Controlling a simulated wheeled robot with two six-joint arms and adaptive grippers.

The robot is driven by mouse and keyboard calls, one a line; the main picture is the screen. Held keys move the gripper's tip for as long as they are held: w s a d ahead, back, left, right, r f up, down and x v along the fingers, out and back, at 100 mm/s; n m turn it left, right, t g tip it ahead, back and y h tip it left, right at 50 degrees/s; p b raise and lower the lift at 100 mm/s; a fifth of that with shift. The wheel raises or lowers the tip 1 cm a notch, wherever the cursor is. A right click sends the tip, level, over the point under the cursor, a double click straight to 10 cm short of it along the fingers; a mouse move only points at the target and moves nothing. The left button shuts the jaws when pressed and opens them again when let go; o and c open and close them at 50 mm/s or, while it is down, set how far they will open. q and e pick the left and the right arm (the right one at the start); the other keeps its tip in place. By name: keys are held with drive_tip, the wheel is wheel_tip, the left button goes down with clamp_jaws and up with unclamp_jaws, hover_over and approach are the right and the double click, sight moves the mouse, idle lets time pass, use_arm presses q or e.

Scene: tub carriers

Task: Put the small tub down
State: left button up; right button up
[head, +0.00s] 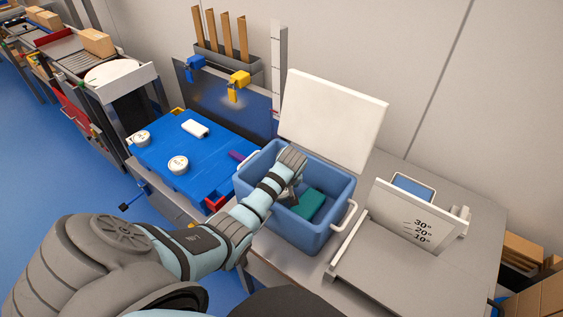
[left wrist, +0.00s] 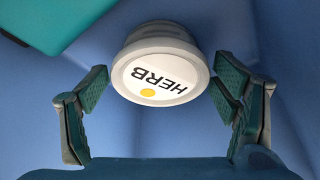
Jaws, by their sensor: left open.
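The small tub, a white round one with a lid reading "HERB" and a yellow dot (left wrist: 158,68), is in the left wrist view between the fingers of my left gripper (left wrist: 158,98). The fingers are open, with a gap visible on each side of the tub. In the head view my left gripper (head: 288,192) reaches down inside the blue cooler box (head: 297,228), and the tub is hidden there. A teal block (head: 308,204) lies in the box beside the gripper; its edge also shows in the left wrist view (left wrist: 62,18). My right gripper is not in view.
The box's white lid (head: 332,118) stands open behind it. An angled grey stand with degree marks (head: 405,222) is at right.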

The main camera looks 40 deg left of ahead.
use_arm(q)
drive_tip(key=p+v, duration=0.3)
drive_tip(key=v, duration=0.8)
drive_tip(key=shift+r, duration=0.25)
drive_tip(key=shift+a, duration=0.1)
